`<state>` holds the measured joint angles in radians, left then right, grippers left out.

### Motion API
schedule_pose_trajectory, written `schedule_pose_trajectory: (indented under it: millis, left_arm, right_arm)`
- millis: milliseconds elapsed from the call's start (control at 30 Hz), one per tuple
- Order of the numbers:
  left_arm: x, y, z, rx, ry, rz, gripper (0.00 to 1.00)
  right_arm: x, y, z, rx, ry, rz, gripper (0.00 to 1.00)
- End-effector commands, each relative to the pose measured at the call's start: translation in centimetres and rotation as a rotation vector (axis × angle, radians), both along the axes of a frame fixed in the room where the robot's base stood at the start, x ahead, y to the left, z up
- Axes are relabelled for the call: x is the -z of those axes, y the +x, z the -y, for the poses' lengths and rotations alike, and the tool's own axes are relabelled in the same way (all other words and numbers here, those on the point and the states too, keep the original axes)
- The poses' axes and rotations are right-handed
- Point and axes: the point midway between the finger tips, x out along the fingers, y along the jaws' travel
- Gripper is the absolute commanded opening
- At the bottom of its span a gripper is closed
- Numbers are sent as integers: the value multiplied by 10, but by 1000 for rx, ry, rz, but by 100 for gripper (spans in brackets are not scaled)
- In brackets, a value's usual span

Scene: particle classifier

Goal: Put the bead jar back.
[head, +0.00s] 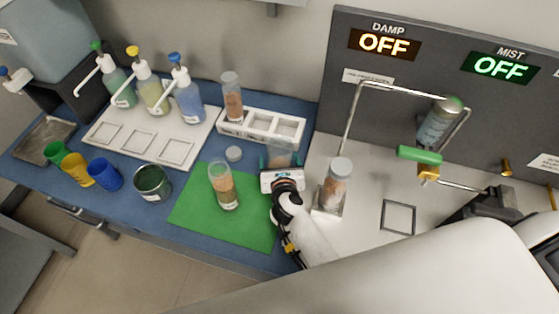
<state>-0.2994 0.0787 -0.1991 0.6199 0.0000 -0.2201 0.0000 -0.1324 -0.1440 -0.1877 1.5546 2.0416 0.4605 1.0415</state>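My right gripper (280,164) comes in from the lower right and is at the back right corner of the green mat. A clear jar (281,149) with brownish contents is between its fingers, just in front of the white rack (262,137); the gripper hides its lower part. Another lidded jar (232,98) stands upright in the rack's left slot. An open clear jar (223,186) with orange-brown beads stands on the green mat (190,212), with a grey lid (234,153) behind it. I cannot tell which jar is the bead jar. My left gripper is out of view.
A lidded jar (335,186) stands on a square holder on the pale bench at right, beside a wire frame with a green handle (420,154). Pump bottles (187,103), cups (104,174) and a dark green tin (152,182) occupy the left. The DAMP and MIST signs read OFF.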

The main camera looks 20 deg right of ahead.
Motion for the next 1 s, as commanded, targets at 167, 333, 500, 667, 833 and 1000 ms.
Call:
schedule_pose_trajectory:
  millis: [167, 333, 500, 667, 833, 1000]
  left_arm:
    - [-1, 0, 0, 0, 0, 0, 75]
    - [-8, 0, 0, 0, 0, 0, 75]
    - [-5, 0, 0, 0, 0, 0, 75]
    - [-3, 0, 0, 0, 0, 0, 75]
    - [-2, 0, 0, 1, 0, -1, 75]
    - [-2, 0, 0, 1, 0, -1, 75]
  right_arm:
    - [-1, 0, 0, 0, 0, 0, 82]
    - [-11, -7, -1, 0, 0, -2, 82]
    - [-22, -36, -7, -1, 2, -2, 82]
    - [-31, -57, -12, 0, 0, -1, 82]
    - [-37, -68, -14, 0, 0, 0, 82]
    - [-37, -68, -14, 0, -1, 0, 82]
